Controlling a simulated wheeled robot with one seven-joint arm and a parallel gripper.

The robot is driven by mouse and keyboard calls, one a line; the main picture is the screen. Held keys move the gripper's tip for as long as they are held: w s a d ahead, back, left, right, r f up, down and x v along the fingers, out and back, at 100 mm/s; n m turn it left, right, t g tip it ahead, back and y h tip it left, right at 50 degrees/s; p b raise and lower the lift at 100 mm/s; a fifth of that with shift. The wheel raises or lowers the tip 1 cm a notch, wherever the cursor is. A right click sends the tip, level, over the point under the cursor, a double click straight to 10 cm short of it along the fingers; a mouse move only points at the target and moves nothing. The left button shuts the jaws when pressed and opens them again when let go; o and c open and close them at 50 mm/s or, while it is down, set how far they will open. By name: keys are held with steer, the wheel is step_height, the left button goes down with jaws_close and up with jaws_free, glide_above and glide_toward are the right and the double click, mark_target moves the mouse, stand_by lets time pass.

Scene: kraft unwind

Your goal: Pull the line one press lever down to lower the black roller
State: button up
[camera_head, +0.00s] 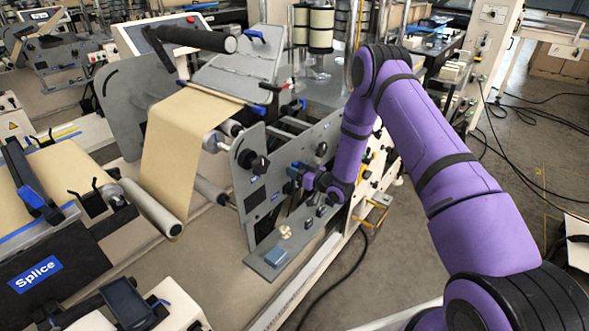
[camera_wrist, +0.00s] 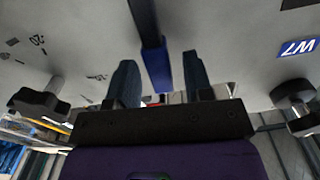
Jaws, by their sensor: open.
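My gripper (camera_head: 298,173) reaches the grey side plate of the unwind machine in the head view, at the end of my purple arm. In the wrist view my gripper (camera_wrist: 160,77) is open, its two dark fingers pointing at the plate. A lever with a dark shaft and a blue grip (camera_wrist: 156,66) comes down from the top of that view. Its blue end is between the fingers, with a gap visible on each side. In the head view the gripper hides this lever. The black roller (camera_head: 196,38) is above the kraft web (camera_head: 180,140), at the upper left.
Black knobs flank my gripper, one at left (camera_wrist: 38,103) and one at right (camera_wrist: 292,95) in the wrist view. A blue label (camera_wrist: 299,47) is on the plate. A splice table (camera_head: 60,270) stands at left. Cables (camera_head: 530,120) lie on the floor at right.

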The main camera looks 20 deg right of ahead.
steer(key=shift+w+a, duration=0.35)
steer(key=shift+w, duration=0.05)
jaws_close()
steer(key=w+d+f+m, duration=0.5)
steer(key=f+m, duration=0.5)
steer(key=m, duration=0.6)
steer(key=shift+d+f+m, duration=0.3)
steer(key=shift+d+m, duration=0.1)
steer(key=shift+d, duration=0.85)
steer(key=shift+w, duration=0.1)
